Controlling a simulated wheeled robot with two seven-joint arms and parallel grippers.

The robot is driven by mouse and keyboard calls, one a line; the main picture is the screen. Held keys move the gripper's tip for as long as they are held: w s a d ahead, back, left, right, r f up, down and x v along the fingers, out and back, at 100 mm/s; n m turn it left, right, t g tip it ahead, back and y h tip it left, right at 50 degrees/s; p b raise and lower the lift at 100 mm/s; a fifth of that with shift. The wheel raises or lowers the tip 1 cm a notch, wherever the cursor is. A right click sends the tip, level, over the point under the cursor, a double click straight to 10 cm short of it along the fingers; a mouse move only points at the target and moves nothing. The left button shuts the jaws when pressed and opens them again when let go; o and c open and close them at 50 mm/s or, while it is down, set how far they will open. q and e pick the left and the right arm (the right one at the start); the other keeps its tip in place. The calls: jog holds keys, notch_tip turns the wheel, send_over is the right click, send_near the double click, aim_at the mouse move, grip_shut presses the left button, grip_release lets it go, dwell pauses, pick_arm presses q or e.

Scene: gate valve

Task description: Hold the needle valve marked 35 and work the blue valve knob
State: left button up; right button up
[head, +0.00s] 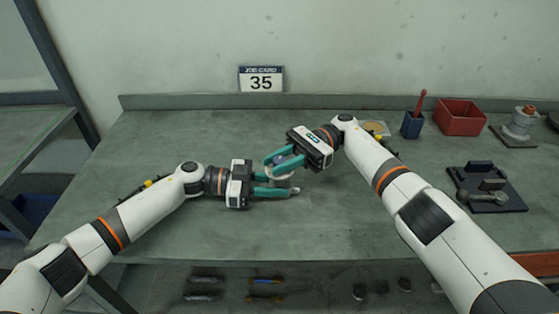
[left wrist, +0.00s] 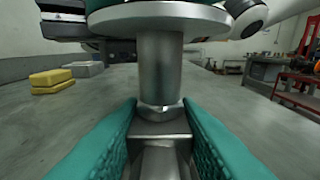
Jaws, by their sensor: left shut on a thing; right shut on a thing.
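The needle valve (left wrist: 160,75) is grey metal, with an upright stem under a wide pale round disc (left wrist: 160,16). My left gripper (head: 277,183) is shut on its squared lower body, with one teal finger on each side in the left wrist view (left wrist: 160,135). A grey end of the valve shows past the left fingertips in the head view (head: 295,190). My right gripper (head: 283,161) comes in from above and is shut on the knob at the top. The fingers mostly hide the knob, and its blue colour is not clear. No number is readable on the valve.
A job card reading 35 (head: 261,79) stands against the back wall. At the right are a blue cup (head: 412,126), a red bin (head: 461,118) and a dark fixture (head: 486,198). Yellow blocks (left wrist: 51,82) show in the left wrist view.

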aim_at(280, 160)
jog(key=shift+f, duration=0.15)
jog(key=o, duration=1)
notch_tip(280, 160, up, 10)
jog(key=shift+r, duration=0.1)
